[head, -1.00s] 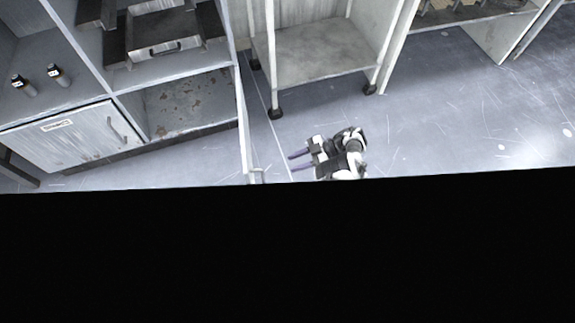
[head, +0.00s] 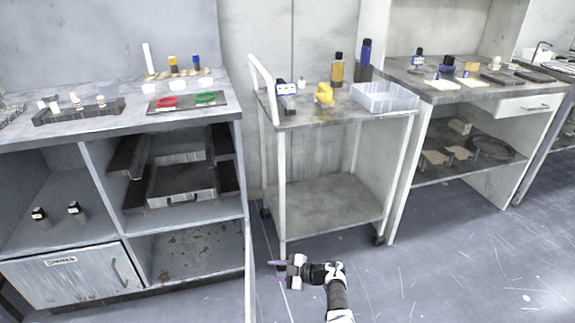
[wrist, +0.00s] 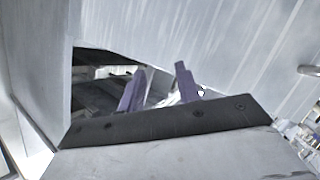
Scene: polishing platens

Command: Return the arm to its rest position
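My gripper (head: 274,271) is low in front of the wheeled cart, near its left front leg, in the head view. Its two purple fingers are spread apart and point left. Nothing shows between them. The fingers also show apart in the wrist view (wrist: 160,86), with grey panels and a dark gap beyond. My forearm reaches up from the bottom of the head view and does not visibly touch the cart.
The cart (head: 328,212) carries a clear bin (head: 385,97), bottles and a yellow item. A bench with an open lower bay and a cabinet door (head: 62,278) stands left. Another bench (head: 470,92) stands right. The floor (head: 450,265) at lower right is clear.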

